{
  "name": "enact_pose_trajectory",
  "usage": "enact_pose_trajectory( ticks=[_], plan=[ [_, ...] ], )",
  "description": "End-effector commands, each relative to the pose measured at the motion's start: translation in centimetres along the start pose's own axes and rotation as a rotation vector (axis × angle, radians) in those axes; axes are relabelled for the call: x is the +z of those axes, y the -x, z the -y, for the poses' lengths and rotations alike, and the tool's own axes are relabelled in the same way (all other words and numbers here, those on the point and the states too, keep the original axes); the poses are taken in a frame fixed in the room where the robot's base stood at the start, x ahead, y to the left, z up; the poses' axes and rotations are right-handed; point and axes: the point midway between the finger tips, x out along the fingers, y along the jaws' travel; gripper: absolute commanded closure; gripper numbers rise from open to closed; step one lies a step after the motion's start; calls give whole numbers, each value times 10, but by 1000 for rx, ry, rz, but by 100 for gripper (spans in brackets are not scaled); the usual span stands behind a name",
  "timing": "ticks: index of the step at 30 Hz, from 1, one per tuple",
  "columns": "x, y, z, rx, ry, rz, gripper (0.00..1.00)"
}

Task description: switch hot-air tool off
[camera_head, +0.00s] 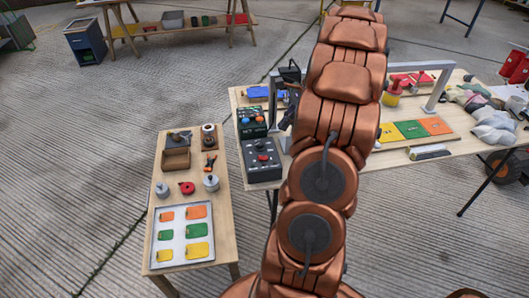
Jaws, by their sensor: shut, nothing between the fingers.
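A dark control box (262,158) with a red knob and small markings sits at the left end of the long wooden table. Just behind it is a second dark box (251,122) with a blue and an orange-red round part on top. A dark shape (290,106) by a grey upright stands right of them, partly behind my arm; I cannot tell what it is. I cannot tell which of these is the hot-air tool, nor any switch position. My copper arm rises through the middle of the view and covers part of the table. My gripper cannot be made out.
A low side table (222,232) at left holds a white tray (181,258) of coloured patches, a wooden box (176,159) and small pots. Right of my arm lie yellow, green and orange panels (411,130) and grey fabric (492,127).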

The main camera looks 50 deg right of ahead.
Motion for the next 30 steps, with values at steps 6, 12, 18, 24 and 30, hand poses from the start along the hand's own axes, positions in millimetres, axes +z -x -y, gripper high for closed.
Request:
enact_pose_trajectory(
  ticks=[6,12,18,24,30],
  plan=[
    [0,0,0,1,1,1,100],
    [1,-6,0,3,1,3,100],
    [2,-31,-1,5,0,3,100],
    [2,-66,-1,6,0,5,100],
    [2,-101,-2,6,-1,2,100]
  ],
)
